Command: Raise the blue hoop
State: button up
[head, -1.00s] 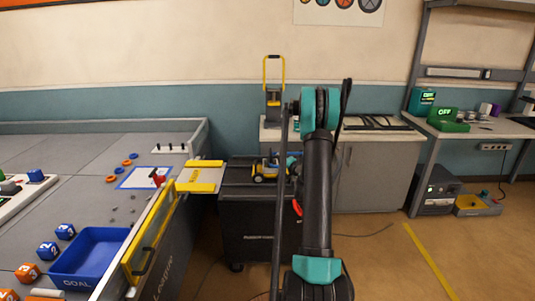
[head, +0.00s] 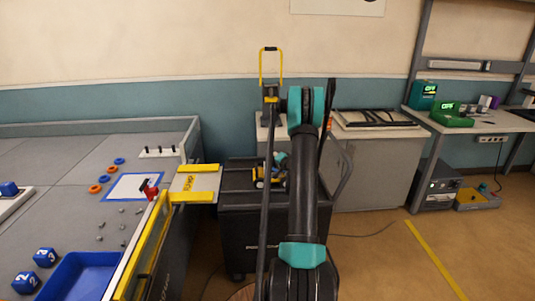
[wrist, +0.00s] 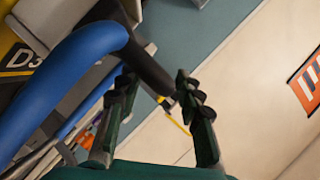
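A thick blue curved tube (wrist: 60,75), which looks like the blue hoop, fills the left of the wrist view. A dark rounded bar (wrist: 143,62) seems to adjoin its right end and points toward the gap between my fingers. My gripper (wrist: 158,88) is open, its two dark ridged fingers well apart. The bar's tip shows between the fingertips; I cannot tell whether either finger touches it. In the head view I cannot make out the hoop, and my own arm covers the middle of the picture.
A dark cart (head: 246,215) stands behind my arm, with a yellow upright frame (head: 271,70) beyond it. At left is a grey walled field with a blue bin (head: 75,276), cubes and small rings. A workbench (head: 490,128) is at right; open floor lies before it.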

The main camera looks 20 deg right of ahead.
jog(key=shift+w, duration=0.15)
jog(key=shift+a, duration=0.1)
grip_shut()
dwell(0.3)
